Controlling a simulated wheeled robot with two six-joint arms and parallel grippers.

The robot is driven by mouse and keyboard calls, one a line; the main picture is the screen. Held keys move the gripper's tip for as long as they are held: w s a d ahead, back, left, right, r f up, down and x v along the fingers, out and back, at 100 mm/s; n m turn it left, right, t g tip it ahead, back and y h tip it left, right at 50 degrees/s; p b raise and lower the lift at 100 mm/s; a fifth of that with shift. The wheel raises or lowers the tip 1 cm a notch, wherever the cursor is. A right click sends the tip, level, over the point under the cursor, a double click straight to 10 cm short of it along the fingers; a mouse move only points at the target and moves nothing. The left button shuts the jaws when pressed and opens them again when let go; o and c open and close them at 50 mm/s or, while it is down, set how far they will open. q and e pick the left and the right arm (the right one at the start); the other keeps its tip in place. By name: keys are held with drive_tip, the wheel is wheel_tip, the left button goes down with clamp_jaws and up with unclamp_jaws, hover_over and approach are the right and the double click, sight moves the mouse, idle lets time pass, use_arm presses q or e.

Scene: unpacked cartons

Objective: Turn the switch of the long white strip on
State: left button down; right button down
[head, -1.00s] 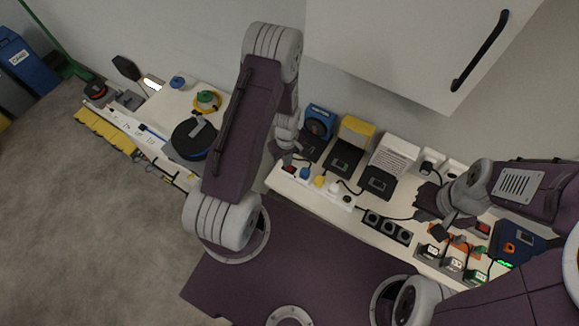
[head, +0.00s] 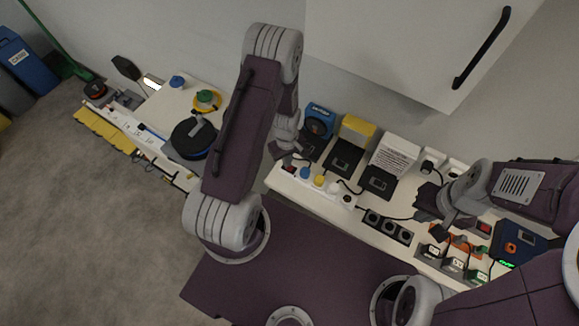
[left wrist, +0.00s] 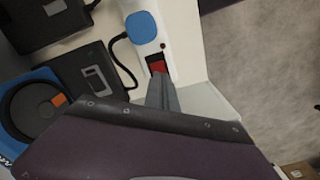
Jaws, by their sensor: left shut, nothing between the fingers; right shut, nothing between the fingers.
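The long white strip (head: 324,189) lies along the front of the bench, with blue, yellow and white plugs in it. Its red switch (head: 290,169) is at the left end and also shows in the left wrist view (left wrist: 157,65); I cannot tell its position. My left gripper (head: 284,156) is shut and empty. In the left wrist view its closed fingertips (left wrist: 158,79) are right by the switch's near edge; whether they touch it I cannot tell. My right gripper (head: 432,212) is shut and empty, above the right part of the bench.
A black strip (head: 388,227) lies right of the white one. Blue, yellow and white devices (head: 319,121) with black adapters stand behind. A blue plug (left wrist: 141,27) sits beside the switch. A white cabinet (head: 420,50) hangs above. Another white strip (head: 128,125) lies at far left.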

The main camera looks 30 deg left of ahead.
use_arm(q)
drive_tip(key=shift+f+b, duration=0.35)
drive_tip(key=shift+f, duration=0.1)
wheel_tip(320, 180, up, 7)
drive_tip(key=p, duration=0.6)
idle(0.6)
